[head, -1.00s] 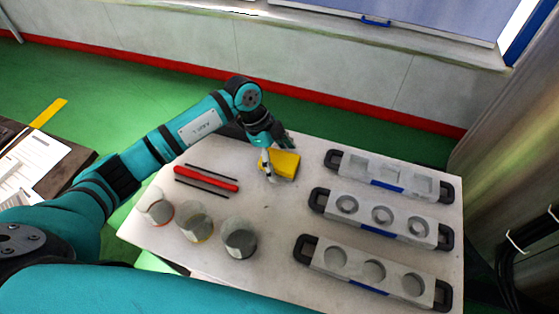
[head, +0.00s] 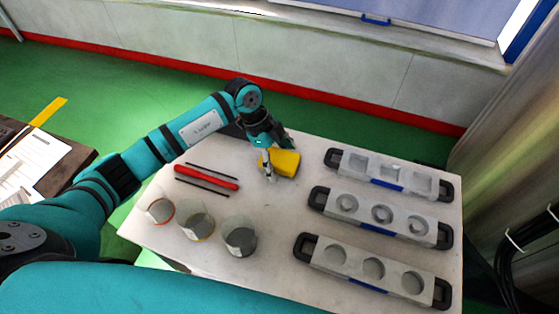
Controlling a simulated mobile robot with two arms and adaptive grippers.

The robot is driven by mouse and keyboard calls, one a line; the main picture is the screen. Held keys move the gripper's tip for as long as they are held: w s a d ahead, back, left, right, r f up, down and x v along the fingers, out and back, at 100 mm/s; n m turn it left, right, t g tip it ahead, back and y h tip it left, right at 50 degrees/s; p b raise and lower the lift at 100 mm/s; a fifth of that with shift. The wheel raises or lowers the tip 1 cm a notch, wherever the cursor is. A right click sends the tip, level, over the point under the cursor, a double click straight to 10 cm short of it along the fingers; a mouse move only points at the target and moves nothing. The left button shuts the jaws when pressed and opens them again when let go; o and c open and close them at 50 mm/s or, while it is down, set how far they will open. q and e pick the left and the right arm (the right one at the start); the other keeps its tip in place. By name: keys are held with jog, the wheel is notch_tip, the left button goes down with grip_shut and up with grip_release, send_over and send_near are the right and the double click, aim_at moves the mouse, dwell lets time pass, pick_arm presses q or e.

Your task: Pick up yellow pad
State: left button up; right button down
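The yellow pad (head: 285,163) lies at the far side of the white table, left of the grey moulds. My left gripper (head: 268,170) reaches down over the pad's left end, with one light finger in front of it. The gripper overlaps the pad in the picture. I cannot tell whether its fingers touch the pad or how far apart they are. My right gripper is not in view.
Three grey moulds (head: 379,221) with black handles fill the table's right side. Several clear beakers (head: 239,238) stand at the front left. A red tool (head: 206,178) lies between two dark rods. The table's middle is clear.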

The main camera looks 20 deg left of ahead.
aim_at(279, 158)
pick_arm(q)
jog(key=c, duration=1.4)
notch_tip(279, 158, up, 11)
jog(key=shift+f+b, duration=0.2)
jog(key=shift+b, duration=0.4)
jog(key=o, duration=0.6)
jog(key=c, duration=0.3)
